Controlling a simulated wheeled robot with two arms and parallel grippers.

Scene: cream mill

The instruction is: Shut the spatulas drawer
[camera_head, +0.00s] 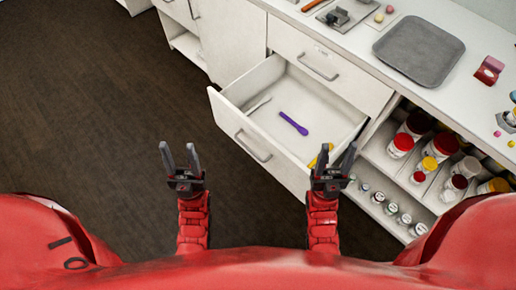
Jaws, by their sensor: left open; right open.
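A white drawer (229,118) stands pulled out from the counter, below a shut drawer (330,68). It holds a purple spatula (293,123), a pale metal spatula (258,105) and a yellow spatula (319,154), which is partly hidden by my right gripper. The open drawer has a grey bar handle (253,147) on its front. My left gripper (180,158) is open and empty, to the left of the drawer front. My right gripper (333,160) is open and empty, and overlaps the drawer's near right corner in the picture. I cannot tell whether it touches it.
An open shelf (375,150) right of the drawer holds several jars with red and yellow lids and small bottles. A grey tray (419,50) and small items lie on the countertop. The dark wooden floor (90,100) at left is clear.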

